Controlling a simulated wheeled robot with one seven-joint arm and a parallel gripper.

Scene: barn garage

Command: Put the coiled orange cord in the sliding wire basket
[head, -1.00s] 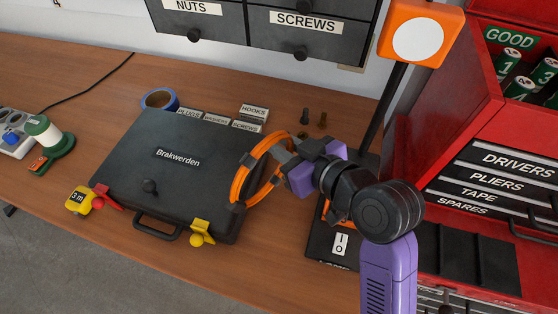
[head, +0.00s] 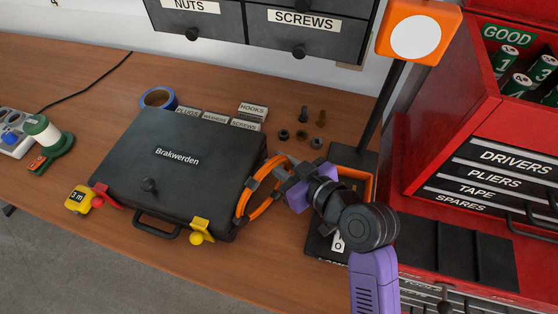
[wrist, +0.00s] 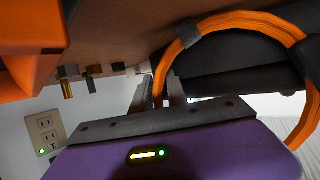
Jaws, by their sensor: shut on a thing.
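The coiled orange cord (head: 243,203) is a loop with dark ties, held by its edge at the right side of the black Brakwerden case. My gripper (head: 277,168) is shut on it, its grey fingers pinching the cord. In the wrist view the fingers (wrist: 168,90) close on one strand, and the cord (wrist: 240,22) arcs up and to the right. The cord's lower part hangs close to the case; I cannot tell whether it touches. I see no sliding wire basket in either view.
The black case (head: 165,180) fills the middle of the wooden bench, with yellow and red clamps at its front. Bolts and nuts (head: 303,132) lie behind my gripper. An orange-headed lamp (head: 418,32) and a red tool chest (head: 455,120) stand to the right.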

